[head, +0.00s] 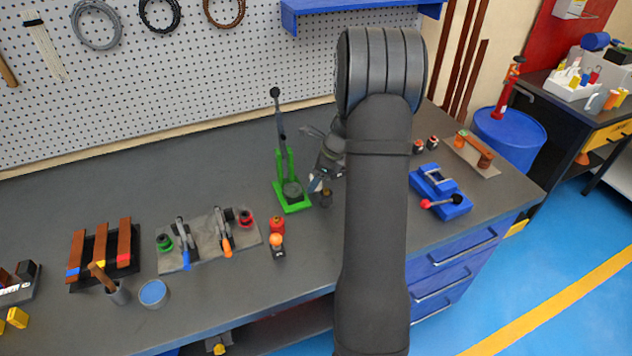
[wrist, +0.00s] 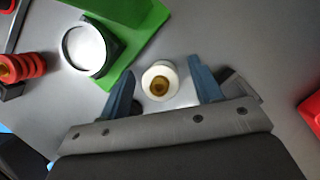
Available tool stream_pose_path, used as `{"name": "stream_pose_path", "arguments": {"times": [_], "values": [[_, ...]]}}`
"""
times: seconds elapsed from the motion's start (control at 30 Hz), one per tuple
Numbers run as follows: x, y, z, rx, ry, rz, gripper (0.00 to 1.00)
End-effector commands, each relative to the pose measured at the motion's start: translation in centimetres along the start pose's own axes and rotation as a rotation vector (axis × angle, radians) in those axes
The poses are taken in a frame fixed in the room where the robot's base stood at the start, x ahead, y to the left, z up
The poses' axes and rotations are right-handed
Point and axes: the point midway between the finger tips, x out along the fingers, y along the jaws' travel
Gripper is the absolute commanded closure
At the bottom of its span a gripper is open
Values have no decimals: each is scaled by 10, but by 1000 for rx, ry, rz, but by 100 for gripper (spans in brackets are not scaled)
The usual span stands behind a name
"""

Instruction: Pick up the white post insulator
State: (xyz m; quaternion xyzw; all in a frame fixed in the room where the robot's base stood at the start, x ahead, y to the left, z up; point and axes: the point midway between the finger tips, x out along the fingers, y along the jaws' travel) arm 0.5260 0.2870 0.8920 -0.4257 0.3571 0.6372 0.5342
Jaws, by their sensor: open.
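The white post insulator (wrist: 159,80) shows in the wrist view as a round white top with a brass-coloured centre. It appears between the two blue fingers of my gripper (wrist: 161,72), with grey gaps on both sides. My gripper is open and holds nothing. In the head view my gripper (head: 319,183) is low over the bench, just right of the green press (head: 292,200). There the insulator is mostly hidden by the gripper, and its height against the fingertips is hard to tell.
The green press base (wrist: 130,40) lies close to the left finger. A red ribbed insulator (wrist: 22,67) stands further left. A blue vise (head: 440,190) stands to the right on the bench. A grey fixture plate (head: 205,242) with toggle clamps lies to the left.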

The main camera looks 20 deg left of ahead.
Motion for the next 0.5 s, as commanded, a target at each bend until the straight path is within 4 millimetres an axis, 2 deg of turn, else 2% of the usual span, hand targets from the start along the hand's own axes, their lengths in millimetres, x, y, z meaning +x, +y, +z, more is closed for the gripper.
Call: {"name": "stream_pose_path", "arguments": {"times": [0.13, 0.4, 0.5], "values": [[0, 0, 0, 0, 0, -1, 41], [-1, 0, 0, 1, 0, -1, 92], [-1, 0, 0, 0, 0, -1, 92]]}}
